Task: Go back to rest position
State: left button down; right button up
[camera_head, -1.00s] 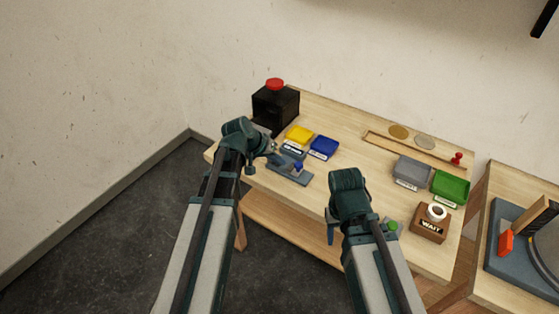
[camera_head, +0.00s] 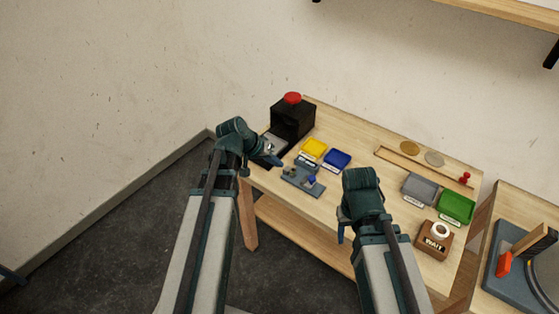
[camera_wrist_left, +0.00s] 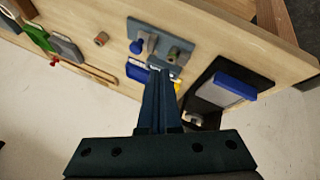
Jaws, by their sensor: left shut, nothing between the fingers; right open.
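My left gripper (camera_head: 276,159) is at the left end of the wooden table (camera_head: 380,213), beside the blue-grey fixture (camera_head: 303,181). It is shut and empty; its closed fingers (camera_wrist_left: 158,100) show in the left wrist view, apart from the fixture. My right gripper (camera_head: 341,232) is by the table's front edge, with nothing visible in it. Its fingertips are mostly hidden behind its wrist.
A black box with a red button (camera_head: 292,118) stands at the back left. Yellow (camera_head: 314,148) and blue (camera_head: 337,159) trays lie mid-table. Grey (camera_head: 420,188) and green (camera_head: 457,206) trays and a "WAIT" block (camera_head: 435,240) are at right. A second table (camera_head: 495,205) stands further right.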

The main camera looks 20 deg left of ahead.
dwell(0.5)
pick_arm(q)
jog(key=s+d+f+m+g+y, duration=0.2)
jog(key=s+d+y, duration=0.1)
jog(key=s+d, duration=0.4)
jog(key=s+d+f+m+g+y, duration=0.1)
jog(key=s+d+m+g+y, duration=0.1)
jog(key=s+d, duration=0.5)
jog(key=s+g+y, duration=0.1)
jog(key=s, duration=0.2)
jog(key=shift+d+f, duration=0.15)
jog(key=shift+f, duration=0.2)
